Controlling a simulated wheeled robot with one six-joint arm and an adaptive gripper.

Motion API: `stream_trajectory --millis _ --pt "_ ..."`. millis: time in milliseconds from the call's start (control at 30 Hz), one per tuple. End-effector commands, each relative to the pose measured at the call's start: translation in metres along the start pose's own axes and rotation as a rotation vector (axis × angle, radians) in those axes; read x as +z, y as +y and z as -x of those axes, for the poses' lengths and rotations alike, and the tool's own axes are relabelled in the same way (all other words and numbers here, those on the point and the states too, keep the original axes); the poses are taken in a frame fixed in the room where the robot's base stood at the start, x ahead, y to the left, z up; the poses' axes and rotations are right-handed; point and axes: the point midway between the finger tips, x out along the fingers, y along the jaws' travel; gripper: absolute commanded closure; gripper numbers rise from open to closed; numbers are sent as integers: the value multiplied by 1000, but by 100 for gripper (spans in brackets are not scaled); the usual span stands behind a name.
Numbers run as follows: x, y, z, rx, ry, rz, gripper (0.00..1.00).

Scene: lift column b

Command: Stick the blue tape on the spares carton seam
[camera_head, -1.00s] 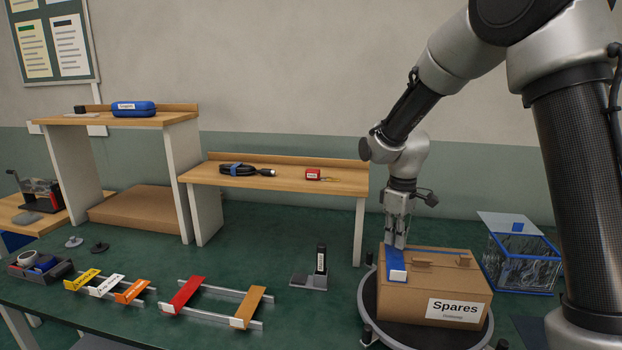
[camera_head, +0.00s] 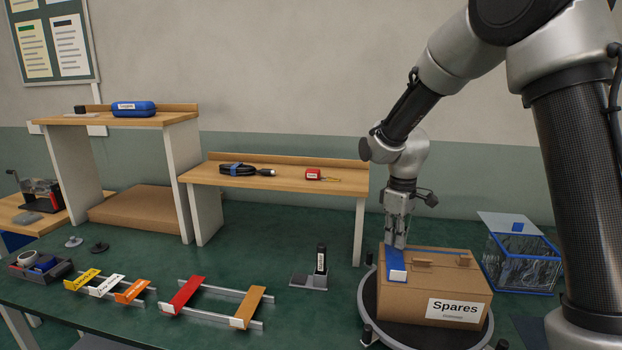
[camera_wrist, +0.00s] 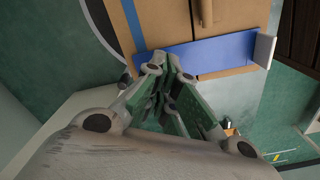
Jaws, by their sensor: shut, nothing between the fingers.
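The spares carton (camera_head: 390,303) is a brown box with a white "Spares" label on its front. The blue tape (camera_head: 396,263) lies as a wide strip across the left end of its top, with a white end at the front edge. In the wrist view the tape (camera_wrist: 215,53) crosses the carton top (camera_wrist: 170,22), its white end at right. My gripper (camera_head: 396,245) points down at the far end of the strip. In the wrist view its fingertips (camera_wrist: 167,66) are together and empty, close to the tape; contact cannot be told.
The carton sits on a round dark turntable (camera_head: 408,340). A clear blue-edged bin (camera_head: 521,262) stands close to its right. A dark stand (camera_head: 318,270) is to its left, and a wooden shelf (camera_head: 290,179) rises behind left. Coloured label rails (camera_head: 213,301) lie further left.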

Motion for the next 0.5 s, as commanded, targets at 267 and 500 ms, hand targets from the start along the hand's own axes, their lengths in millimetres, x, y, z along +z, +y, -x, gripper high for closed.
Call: stream_trajectory --millis 267,500 --pt "0 0 -6 -1 -1 0 100" --pt "0 0 -10 0 0 0 100"
